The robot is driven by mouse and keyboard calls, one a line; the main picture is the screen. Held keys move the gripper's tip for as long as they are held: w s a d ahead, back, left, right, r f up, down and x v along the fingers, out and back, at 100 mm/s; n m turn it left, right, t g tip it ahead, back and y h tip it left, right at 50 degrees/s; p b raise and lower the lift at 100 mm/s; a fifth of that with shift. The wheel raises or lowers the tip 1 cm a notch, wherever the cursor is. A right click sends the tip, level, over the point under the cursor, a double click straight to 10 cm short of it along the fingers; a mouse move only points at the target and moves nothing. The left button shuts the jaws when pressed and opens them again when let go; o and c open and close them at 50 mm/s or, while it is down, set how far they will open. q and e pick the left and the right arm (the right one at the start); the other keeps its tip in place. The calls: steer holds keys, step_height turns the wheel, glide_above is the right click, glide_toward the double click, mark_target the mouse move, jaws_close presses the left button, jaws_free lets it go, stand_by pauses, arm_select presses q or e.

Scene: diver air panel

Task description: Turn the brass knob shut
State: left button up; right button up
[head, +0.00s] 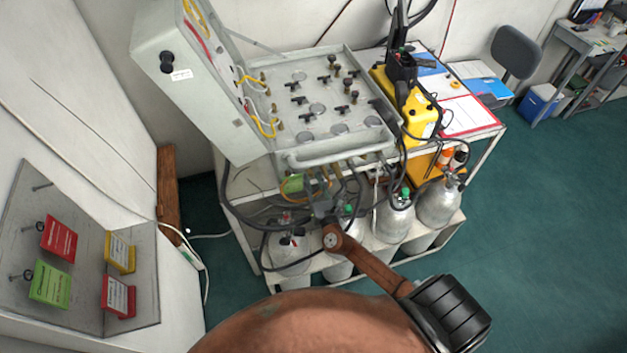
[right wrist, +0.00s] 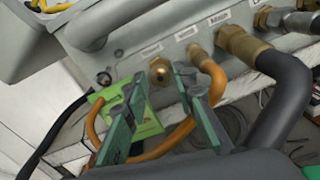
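The small brass knob (right wrist: 160,71) sits on the front face of the grey panel, beside a row of labelled hose fittings. My right gripper (right wrist: 158,80) is open in the right wrist view, its two green-grey fingers on either side of the knob. Whether the fingers touch it cannot be told. In the head view my right gripper (head: 322,207) is small and dark below the panel's front rail; the knob cannot be made out there. The grey air panel (head: 302,152) stands open on the cart. My left gripper is not in view.
A green tag (head: 292,184) and an orange hose (right wrist: 165,145) hang close to my right fingers. A thick black hose (right wrist: 285,90) runs to the right. Several silver cylinders (head: 394,219) stand below. A yellow case (head: 417,118) is at the cart's right.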

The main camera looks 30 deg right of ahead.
steer(key=shift+c, duration=0.4)
jaws_close()
steer(key=shift+f+m+b, duration=0.2)
steer(key=shift+m+b, duration=0.7)
steer(key=shift+b, duration=0.15)
steer(key=m+b, duration=0.6)
steer(key=m, duration=0.1)
steer(key=shift+m+b, duration=0.4)
steer(key=m+b, duration=0.1)
steer(key=m, duration=0.3)
steer(key=shift+r+b, duration=0.1)
steer(key=shift+b, duration=0.25)
steer(key=shift+d+m, duration=0.1)
steer(key=shift+m, duration=0.2)
